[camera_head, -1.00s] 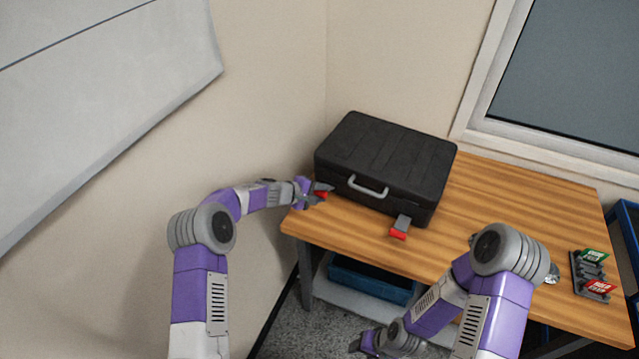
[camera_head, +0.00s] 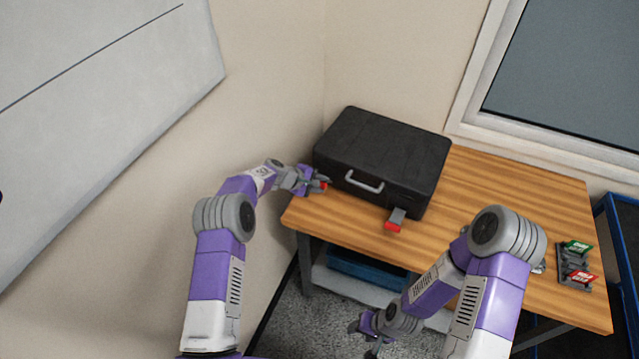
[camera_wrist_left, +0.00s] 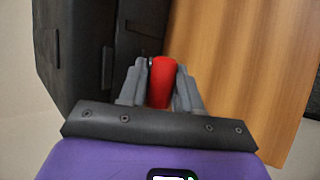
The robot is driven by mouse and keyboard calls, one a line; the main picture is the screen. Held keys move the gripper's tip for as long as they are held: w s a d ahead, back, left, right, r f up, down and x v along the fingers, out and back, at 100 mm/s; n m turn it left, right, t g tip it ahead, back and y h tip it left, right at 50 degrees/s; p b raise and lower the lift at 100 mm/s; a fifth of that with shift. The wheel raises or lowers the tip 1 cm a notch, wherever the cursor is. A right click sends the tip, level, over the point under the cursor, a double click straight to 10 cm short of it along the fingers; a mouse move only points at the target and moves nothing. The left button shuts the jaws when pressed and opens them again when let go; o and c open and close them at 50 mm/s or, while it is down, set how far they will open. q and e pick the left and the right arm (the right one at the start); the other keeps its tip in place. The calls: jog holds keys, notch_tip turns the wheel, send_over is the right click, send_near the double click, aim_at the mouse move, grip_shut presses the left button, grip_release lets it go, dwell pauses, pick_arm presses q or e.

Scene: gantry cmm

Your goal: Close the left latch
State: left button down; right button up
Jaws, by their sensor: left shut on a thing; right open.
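A black hard case (camera_head: 385,155) with a grey handle (camera_head: 364,183) stands shut on the wooden table. The left latch (camera_head: 324,186) has a red tip and is at the case's front left. My left gripper (camera_head: 318,184) is shut on it; the wrist view shows the red tip (camera_wrist_left: 162,80) between the fingers (camera_wrist_left: 161,88), close beside the case (camera_wrist_left: 85,50). The other latch (camera_head: 395,220), grey with a red tip, sticks out from the case's front right. My right gripper (camera_head: 364,334) is open, low in front of the table and away from the case.
A dark rack with green and red tags (camera_head: 574,265) lies at the table's right. A wall is close on the left. A blue bin (camera_head: 365,270) is under the table.

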pick_arm(q)
jog(key=c, duration=0.9)
grip_release()
jog(key=shift+a, duration=0.1)
jog(key=shift+s+a+r, duration=0.2)
jog(key=shift+a+r, duration=0.1)
jog(key=shift+r, duration=0.1)
jog(key=v, duration=0.6)
jog(key=shift+s+a, duration=0.15)
